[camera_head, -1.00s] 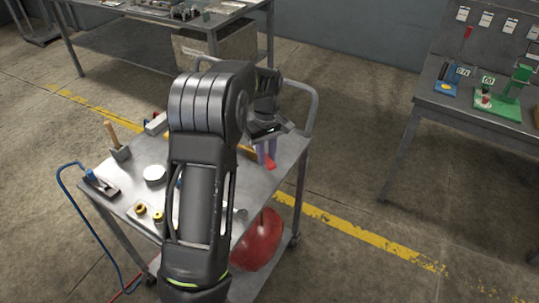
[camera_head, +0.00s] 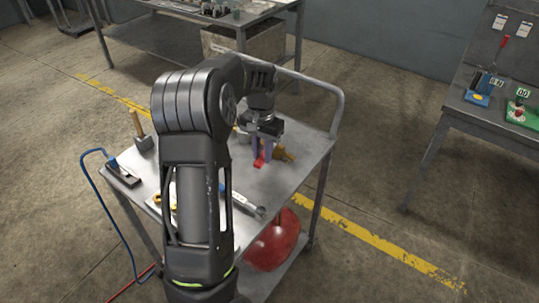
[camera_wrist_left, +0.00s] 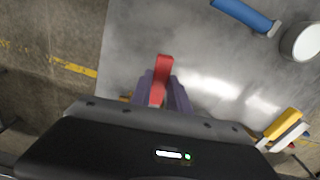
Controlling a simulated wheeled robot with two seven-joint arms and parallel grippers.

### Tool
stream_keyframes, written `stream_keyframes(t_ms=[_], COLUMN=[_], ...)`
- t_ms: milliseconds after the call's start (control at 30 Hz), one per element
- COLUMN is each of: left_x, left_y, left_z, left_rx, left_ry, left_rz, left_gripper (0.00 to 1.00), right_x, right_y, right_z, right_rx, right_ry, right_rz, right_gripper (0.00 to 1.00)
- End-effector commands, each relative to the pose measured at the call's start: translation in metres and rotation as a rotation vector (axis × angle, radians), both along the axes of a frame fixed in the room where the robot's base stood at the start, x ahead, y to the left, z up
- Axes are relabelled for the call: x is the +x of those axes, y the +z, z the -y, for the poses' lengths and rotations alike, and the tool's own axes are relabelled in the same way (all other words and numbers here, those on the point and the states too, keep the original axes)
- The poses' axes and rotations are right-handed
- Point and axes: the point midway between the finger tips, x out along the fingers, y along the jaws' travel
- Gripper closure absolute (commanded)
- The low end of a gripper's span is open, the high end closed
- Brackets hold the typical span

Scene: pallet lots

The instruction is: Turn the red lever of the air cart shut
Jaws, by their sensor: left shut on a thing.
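The red lever (camera_head: 259,161) is on top of the air cart (camera_head: 292,180), near its right side. It also shows in the wrist view (camera_wrist_left: 163,68), with its free end sticking out past the fingers. My left gripper (camera_head: 262,148) has purple fingers, which also show in the wrist view (camera_wrist_left: 163,92), closed on both sides of the lever. A brass-coloured fitting (camera_head: 284,153) is just right of the fingers. The lever's pivot is hidden by the gripper. My right gripper is not in view.
A hammer (camera_head: 139,132), a blue-hosed tool (camera_head: 122,174) and a wrench (camera_head: 248,207) lie on the cart top. A raised handle rail (camera_head: 338,98) bounds its far right side. A red tank (camera_head: 273,243) sits below. My left arm hides the middle of the cart.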

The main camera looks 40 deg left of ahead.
Motion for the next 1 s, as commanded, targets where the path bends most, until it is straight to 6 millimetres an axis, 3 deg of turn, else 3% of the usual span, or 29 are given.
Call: stream_keyframes(t_ms=[300,767,800,1000], left_x=[-0.001,-0.001,-0.001,-0.002], left_y=[0.001,0.001,0.001,0.001], left_z=[-0.013,-0.015,-0.015,-0.014], left_rx=[0.002,0.005,0.005,0.003], left_ry=[-0.134,-0.157,-0.157,-0.155], left_rz=[0.003,0.003,0.003,0.002], left_gripper=[1.0,1.0,0.77,0.61], right_x=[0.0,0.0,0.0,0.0], right_y=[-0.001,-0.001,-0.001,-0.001], right_z=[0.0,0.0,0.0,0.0], right_rx=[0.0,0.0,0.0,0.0], right_ry=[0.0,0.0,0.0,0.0], right_rz=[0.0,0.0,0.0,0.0], right_gripper=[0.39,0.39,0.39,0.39])
